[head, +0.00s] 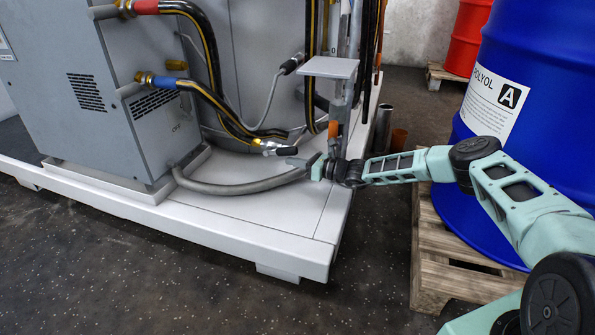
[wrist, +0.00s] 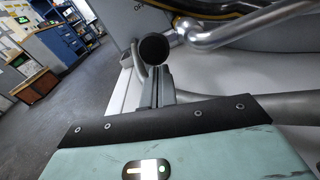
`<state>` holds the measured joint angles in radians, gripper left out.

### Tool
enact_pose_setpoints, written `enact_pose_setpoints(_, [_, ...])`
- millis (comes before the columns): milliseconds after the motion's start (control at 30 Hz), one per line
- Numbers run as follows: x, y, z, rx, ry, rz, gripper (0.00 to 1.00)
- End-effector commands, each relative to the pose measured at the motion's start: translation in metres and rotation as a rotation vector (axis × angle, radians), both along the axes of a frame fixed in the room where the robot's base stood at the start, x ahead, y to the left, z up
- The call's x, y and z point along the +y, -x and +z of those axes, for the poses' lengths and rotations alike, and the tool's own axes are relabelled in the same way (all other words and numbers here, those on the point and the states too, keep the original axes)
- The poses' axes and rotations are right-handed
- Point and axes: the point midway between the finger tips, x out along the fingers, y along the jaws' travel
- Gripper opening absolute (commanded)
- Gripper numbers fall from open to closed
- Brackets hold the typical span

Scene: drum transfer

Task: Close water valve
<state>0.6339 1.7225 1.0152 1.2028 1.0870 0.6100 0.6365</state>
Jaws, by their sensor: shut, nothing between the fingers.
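What looks like the water valve is a small silver fitting with a dark-ended handle (head: 284,151) at the end of the black and yellow hose, low beside the grey cabinet. In the wrist view, a round black handle end (wrist: 153,48) faces me, joined to silver metal pipework (wrist: 215,36). My gripper (head: 293,162) is shut and empty, just right of and below the handle in the head view. In the wrist view the closed fingers (wrist: 157,75) point at the black end from below. I cannot tell whether they touch it.
A grey hose (head: 240,186) curves across the white platform (head: 255,224) below my gripper. The grey cabinet (head: 150,115) stands left. A grey plate (head: 330,67) on a post is above. A blue drum (head: 475,215) on a wooden pallet (head: 430,260) stands right, close to my arm.

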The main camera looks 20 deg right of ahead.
Motion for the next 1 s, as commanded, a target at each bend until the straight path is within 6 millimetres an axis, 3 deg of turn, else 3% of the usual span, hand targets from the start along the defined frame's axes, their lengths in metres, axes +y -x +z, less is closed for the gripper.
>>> enact_pose_setpoints(367, [0.0, 0.0, 0.004, 0.0, 0.0, 0.0, 0.0])
enact_pose_setpoints(700, [0.002, -0.001, 0.031, -0.001, 0.0, 0.001, 0.0])
enact_pose_setpoints(1000, [0.002, -0.001, 0.029, -0.001, 0.0, 0.0, 0.0])
